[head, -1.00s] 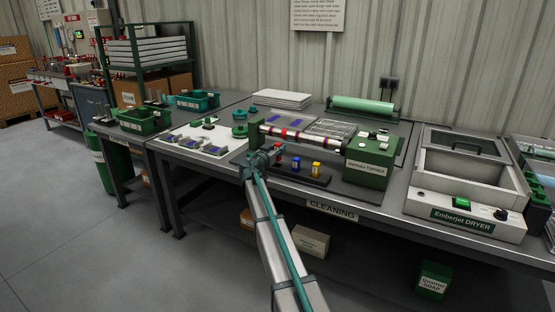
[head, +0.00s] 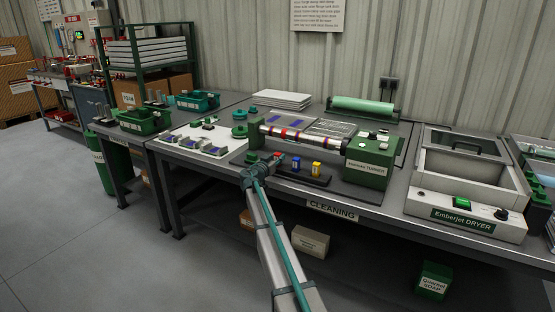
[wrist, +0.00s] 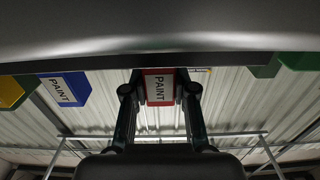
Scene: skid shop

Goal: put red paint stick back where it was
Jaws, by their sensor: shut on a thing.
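The red paint stick (head: 278,155), labelled PAINT, is at the left end of the dark rack (head: 318,181) on the bench. It also shows in the wrist view (wrist: 158,88), between the two fingers of my gripper (wrist: 158,95). My gripper is shut on it. In the head view my wrist hides most of the fingers and part of the red stick. The blue paint stick (head: 296,164) and the yellow paint stick (head: 316,170) stand in the rack to the right. I cannot tell whether the red stick's base is fully seated.
A turner with a green box (head: 369,162) and a striped shaft (head: 300,136) stands behind the rack. White panels with blue pieces (head: 205,141) lie to the left. The Emberjet dryer (head: 465,215) is at the right.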

